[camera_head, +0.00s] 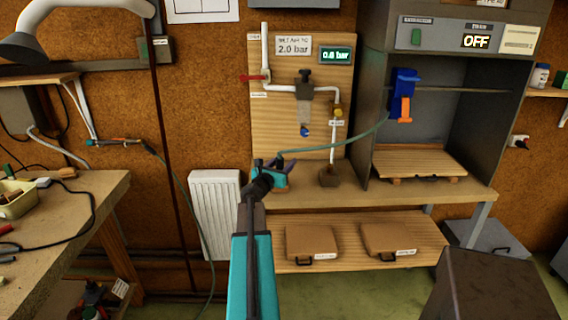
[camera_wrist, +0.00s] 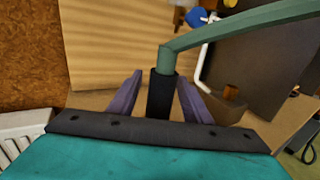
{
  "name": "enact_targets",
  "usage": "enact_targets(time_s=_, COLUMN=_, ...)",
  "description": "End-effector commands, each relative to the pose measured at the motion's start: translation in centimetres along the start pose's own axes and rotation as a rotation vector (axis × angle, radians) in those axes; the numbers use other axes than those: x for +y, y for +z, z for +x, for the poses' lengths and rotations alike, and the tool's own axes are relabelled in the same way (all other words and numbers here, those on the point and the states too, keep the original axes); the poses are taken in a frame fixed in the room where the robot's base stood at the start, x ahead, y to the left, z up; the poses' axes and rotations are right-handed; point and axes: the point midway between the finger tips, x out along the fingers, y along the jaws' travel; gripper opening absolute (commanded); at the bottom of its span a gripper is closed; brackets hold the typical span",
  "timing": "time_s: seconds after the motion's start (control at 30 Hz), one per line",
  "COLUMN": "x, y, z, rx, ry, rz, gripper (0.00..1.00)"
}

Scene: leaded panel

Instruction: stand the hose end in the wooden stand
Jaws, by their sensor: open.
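My gripper (camera_head: 272,165) is over the left part of the wooden bench. In the wrist view its two purple fingers (camera_wrist: 158,98) are open, one on each side of the hose end. The hose end is a black sleeve (camera_wrist: 161,92), upright between the fingers, with a gap on the left and a narrower one on the right. The green hose (camera_wrist: 235,28) leaves its top and bends right; in the head view it runs to a blue holder (camera_head: 404,82). The sleeve's lower end is hidden by my gripper, so I cannot tell whether a wooden stand is under it.
A small brown block (camera_head: 329,178) stands on the bench (camera_head: 390,195) right of my gripper, at the foot of a pipe. A pipe board (camera_head: 275,130) rises behind. A grey cabinet (camera_head: 450,125) stands right, a white radiator (camera_head: 213,215) left.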

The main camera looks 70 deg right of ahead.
Motion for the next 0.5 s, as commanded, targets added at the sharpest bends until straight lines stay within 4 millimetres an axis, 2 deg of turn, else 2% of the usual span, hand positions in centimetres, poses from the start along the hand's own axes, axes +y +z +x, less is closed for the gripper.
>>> enact_targets(time_s=0.27, x=-0.1, y=0.0, z=-1.0, rx=0.0, ry=0.0, rz=0.0, gripper=0.45)
enact_targets(time_s=0.5, x=-0.1, y=-0.1, z=-3.3, rx=0.0, ry=0.001, rz=0.0, gripper=0.45)
